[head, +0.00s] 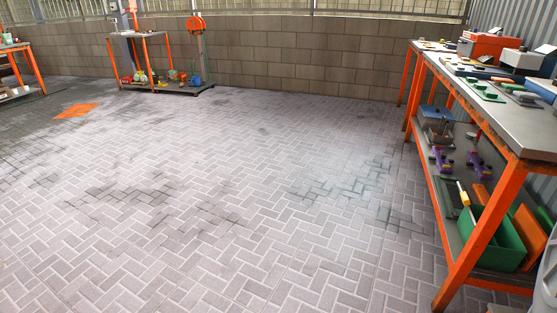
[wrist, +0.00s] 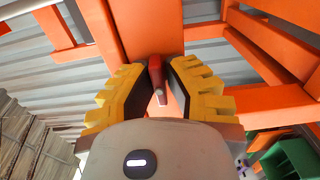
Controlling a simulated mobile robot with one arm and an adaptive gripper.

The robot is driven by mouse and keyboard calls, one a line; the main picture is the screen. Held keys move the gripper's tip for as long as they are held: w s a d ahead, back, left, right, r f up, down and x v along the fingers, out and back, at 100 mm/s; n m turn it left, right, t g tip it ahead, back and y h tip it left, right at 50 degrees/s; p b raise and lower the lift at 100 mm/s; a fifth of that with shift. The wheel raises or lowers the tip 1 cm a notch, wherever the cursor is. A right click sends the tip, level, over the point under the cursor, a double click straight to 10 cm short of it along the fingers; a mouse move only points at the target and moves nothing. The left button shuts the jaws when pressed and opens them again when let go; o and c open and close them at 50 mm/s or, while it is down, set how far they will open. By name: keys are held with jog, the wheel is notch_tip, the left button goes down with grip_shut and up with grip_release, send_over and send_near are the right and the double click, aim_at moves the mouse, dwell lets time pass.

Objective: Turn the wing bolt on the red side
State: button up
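A small red part with a pale grey tip (wrist: 156,73) stands out against an orange frame (wrist: 138,25) in the wrist view. It may be the wing bolt, but its shape is too small and foreshortened to be sure. My gripper (wrist: 160,84) has its two yellow fingers with dark pads apart, one on each side of the red part. A gap shows at the right finger; at the left finger I cannot tell whether it touches. In the head view my gripper is not seen, and I cannot make out a wing bolt there.
An orange-legged workbench (head: 537,137) with tools stands at the right of the head view. A green bin (head: 493,240) and purple items (head: 441,160) are on its lower shelf. Another bench and a red-topped stand (head: 195,27) are by the block wall.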

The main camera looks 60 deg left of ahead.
jog(key=o, duration=0.4)
jog(key=shift+d, duration=0.1)
jog(key=shift+o, duration=0.2)
jog(key=v, duration=1.2)
